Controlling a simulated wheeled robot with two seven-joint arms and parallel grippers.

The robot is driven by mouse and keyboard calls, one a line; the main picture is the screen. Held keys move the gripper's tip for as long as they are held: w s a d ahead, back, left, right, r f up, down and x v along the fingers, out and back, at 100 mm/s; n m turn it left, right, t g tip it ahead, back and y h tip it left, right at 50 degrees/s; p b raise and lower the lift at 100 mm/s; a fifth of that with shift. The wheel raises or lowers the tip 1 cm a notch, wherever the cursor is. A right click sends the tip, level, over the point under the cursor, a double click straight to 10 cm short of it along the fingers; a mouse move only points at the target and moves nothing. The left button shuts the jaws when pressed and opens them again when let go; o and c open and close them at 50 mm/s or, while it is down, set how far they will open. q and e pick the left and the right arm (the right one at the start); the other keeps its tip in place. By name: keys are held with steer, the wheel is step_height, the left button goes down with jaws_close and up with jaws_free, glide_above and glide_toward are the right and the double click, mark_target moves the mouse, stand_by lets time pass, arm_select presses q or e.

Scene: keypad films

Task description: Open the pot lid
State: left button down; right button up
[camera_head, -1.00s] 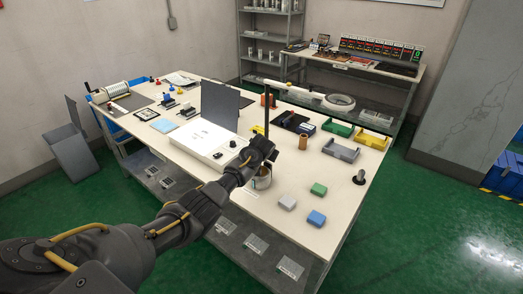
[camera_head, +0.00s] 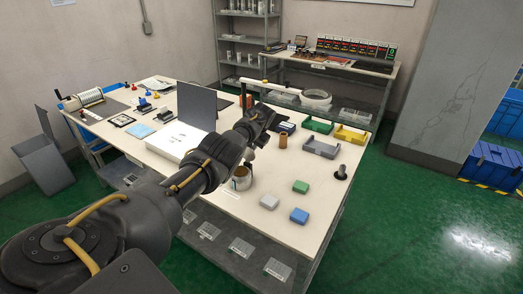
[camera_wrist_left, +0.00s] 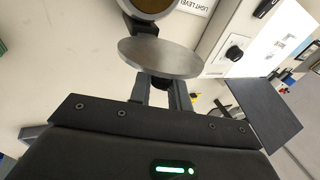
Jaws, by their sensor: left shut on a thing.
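The pot (camera_head: 241,180) stands on the table, seen in the head view just below my left forearm, partly hidden by it. In the left wrist view the pot (camera_wrist_left: 150,6) shows at the top edge, uncovered, with a brownish inside. The round grey metal lid (camera_wrist_left: 160,56) is off the pot and in front of my left gripper (camera_wrist_left: 161,88), whose fingers are shut on its knob. In the head view my left gripper (camera_head: 262,117) is above the table, beyond the pot. My right gripper is not in view.
A white box with a dark upright panel (camera_head: 196,105) stands left of the pot. Bare tabletop lies around the blocks.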

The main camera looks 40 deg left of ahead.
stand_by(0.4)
arm_select(q)
steer(key=c, duration=1.3)
jaws_free()
steer(key=shift+w+f, duration=0.1)
steer(key=shift+c, duration=0.2)
steer(key=shift+d+r, duration=0.1)
steer(key=shift+r, duration=0.2)
steer(key=v, duration=1)
steer(key=shift+p, duration=0.4)
